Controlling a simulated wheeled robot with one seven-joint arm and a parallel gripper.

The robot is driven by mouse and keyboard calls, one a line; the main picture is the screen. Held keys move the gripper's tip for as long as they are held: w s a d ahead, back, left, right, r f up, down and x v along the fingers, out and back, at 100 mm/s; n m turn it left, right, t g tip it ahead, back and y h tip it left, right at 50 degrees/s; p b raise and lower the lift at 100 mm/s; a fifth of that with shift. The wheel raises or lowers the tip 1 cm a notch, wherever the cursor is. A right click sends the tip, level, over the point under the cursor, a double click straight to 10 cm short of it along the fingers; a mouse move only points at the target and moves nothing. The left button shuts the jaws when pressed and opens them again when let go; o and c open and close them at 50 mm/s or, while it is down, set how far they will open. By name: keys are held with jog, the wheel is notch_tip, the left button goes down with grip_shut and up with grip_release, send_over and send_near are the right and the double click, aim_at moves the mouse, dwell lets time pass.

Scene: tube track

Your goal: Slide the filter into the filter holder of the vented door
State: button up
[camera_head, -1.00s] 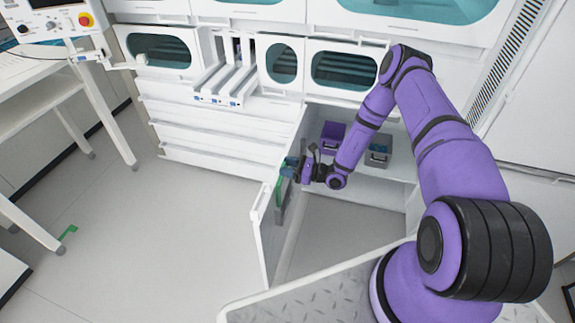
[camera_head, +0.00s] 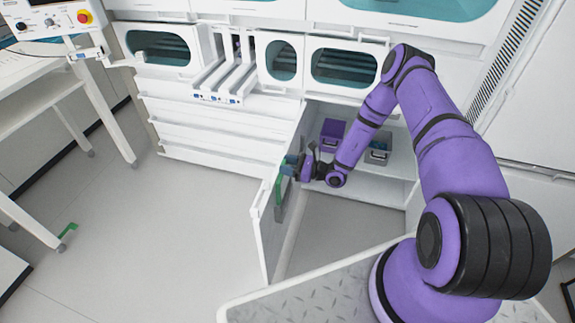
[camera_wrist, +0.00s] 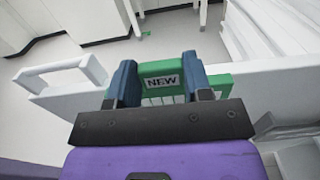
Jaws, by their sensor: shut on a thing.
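The filter has a green frame with a white "NEW" label, seen in the wrist view (camera_wrist: 162,88). My gripper (camera_wrist: 160,76) is shut on its upper edge, one blue finger at each side of the label. In the head view the filter (camera_head: 280,190) is a green strip at the inner face of the open white vented door (camera_head: 264,236), just below my gripper (camera_head: 289,166). A grey panel shows beneath the green strip. The holder itself is hidden, so I cannot tell how deep the filter sits in it.
The door stands swung out from an open cabinet. Inside are a purple bin (camera_head: 332,133) and a grey bin (camera_head: 378,152). White drawers (camera_head: 215,125) lie left of the opening. The door handle (camera_wrist: 60,72) shows left in the wrist view.

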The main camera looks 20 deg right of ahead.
jog(key=shift+f, duration=1.6)
